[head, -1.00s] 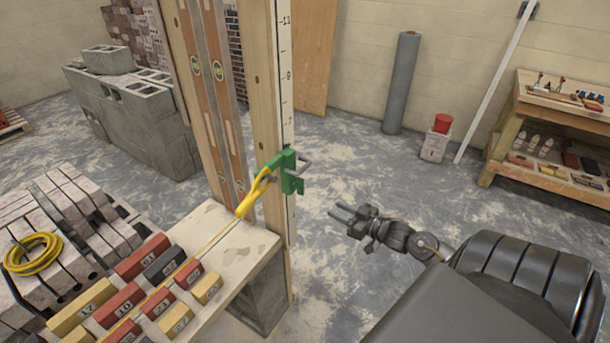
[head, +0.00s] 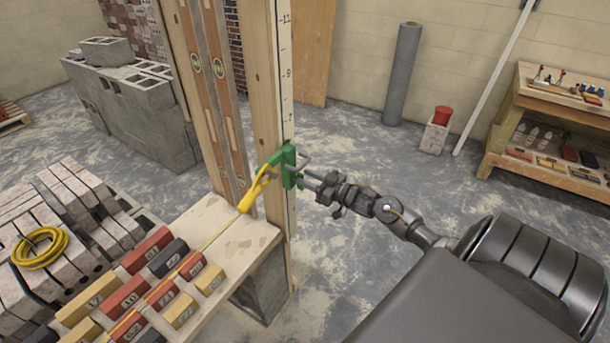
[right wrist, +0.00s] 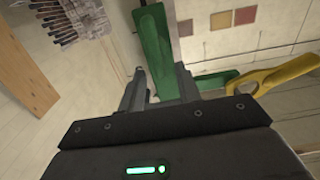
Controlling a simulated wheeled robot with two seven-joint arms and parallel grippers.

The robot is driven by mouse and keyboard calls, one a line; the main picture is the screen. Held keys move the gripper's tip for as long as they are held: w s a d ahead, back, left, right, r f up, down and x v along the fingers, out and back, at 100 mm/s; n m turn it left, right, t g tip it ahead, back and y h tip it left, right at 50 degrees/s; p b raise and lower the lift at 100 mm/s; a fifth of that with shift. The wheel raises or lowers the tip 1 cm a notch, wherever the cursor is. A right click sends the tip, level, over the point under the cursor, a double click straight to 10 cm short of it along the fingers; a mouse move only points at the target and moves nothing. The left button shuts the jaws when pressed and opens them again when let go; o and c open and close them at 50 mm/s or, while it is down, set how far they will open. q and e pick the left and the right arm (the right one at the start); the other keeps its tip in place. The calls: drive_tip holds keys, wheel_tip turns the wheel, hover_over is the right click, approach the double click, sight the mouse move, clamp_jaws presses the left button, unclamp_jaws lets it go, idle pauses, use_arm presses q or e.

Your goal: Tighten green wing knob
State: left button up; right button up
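A yellow piece (head: 258,187) with a line joins the clamp's left side. My right gripper (head: 312,181) is at the clamp's right side, fingers pointing at it. In the right wrist view, its two fingers (right wrist: 162,88) are apart, just in front of the green clamp (right wrist: 153,38). My left gripper is out of view.
The wooden post (head: 262,85) and two levels (head: 215,95) stand behind the clamp. A bench (head: 248,243) with numbered red, yellow and grey blocks is at the lower left. The floor right of the post is clear around my right arm.

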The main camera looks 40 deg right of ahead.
drive_tip(key=shift+w+a, duration=0.2)
drive_tip(key=shift+w, duration=0.45)
